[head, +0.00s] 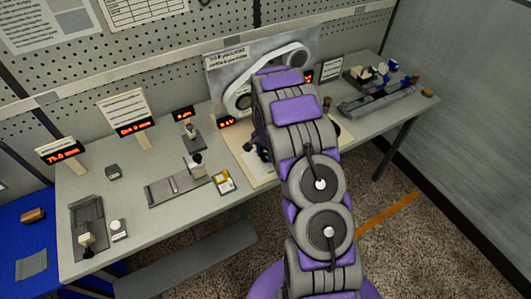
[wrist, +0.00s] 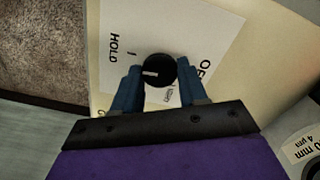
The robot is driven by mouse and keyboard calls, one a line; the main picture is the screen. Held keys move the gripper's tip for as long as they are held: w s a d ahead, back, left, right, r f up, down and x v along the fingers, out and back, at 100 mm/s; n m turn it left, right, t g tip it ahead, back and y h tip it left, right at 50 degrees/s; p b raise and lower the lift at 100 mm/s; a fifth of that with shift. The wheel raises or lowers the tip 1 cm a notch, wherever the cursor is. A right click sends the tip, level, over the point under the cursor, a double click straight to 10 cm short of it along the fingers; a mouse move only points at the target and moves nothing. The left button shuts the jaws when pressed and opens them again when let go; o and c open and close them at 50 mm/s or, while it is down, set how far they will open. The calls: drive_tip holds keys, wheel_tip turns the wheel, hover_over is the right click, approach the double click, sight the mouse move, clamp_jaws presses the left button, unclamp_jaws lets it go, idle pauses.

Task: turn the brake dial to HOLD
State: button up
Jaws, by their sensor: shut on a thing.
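The brake dial (wrist: 160,68) is a round black knob with a short white pointer mark, on a white label plate in the wrist view. The pointer faces left in the picture. The word HOLD (wrist: 115,48) is printed to the upper left of the dial, with a small tick beside it. A partly covered word starting with "O" is to its right. My gripper (wrist: 160,76) has its two blue fingers shut on the dial from either side. In the head view my gripper (head: 257,150) is low over the bench and my arm hides the dial.
The bench (head: 140,232) carries several fixtures and small red displays. A grey panel with a belt loop (head: 240,101) stands behind my gripper. A yellow-edged block (head: 223,182) sits to the left, and a long grey fixture (head: 375,103) to the right. A pegboard wall closes the back.

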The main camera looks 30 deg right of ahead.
sight(265, 155)
drive_tip(key=shift+w+r+m, duration=0.1)
drive_tip(key=shift+m, duration=0.5)
drive_tip(key=o, duration=1)
drive_tip(key=shift+o, duration=0.2)
wheel_tip(265, 155, up, 17)
drive_tip(key=p, duration=0.1)
drive_tip(key=shift+r, duration=0.1)
